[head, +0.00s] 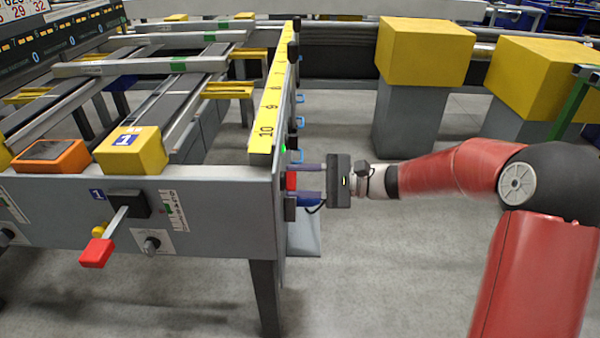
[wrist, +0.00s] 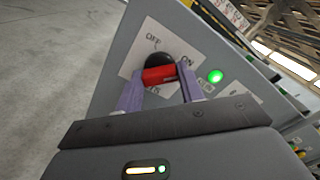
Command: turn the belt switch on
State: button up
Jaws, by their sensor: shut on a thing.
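The belt switch (wrist: 159,75) is a black round knob with a red handle on a white plate on the grey panel. The plate reads OFF at the upper left and ON at the upper right. My gripper (wrist: 160,92) has its two purple fingers on either side of the red handle and is shut on it. The handle lies nearly across the wrist picture, tilted slightly up to the right. In the head view my gripper (head: 308,182) reaches the table's right end face, and a bit of red shows between its fingers. A green lamp (wrist: 215,76) is lit beside the plate.
The grey runout table (head: 215,200) fills the left, with a red-handled lever (head: 96,252) on its front. Yellow blocks on grey pedestals (head: 410,120) stand behind my arm.

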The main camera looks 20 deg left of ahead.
dwell(0.5)
jog(key=o, duration=1)
jog(key=v, duration=0.8)
jog(key=shift+s+a, duration=0.1)
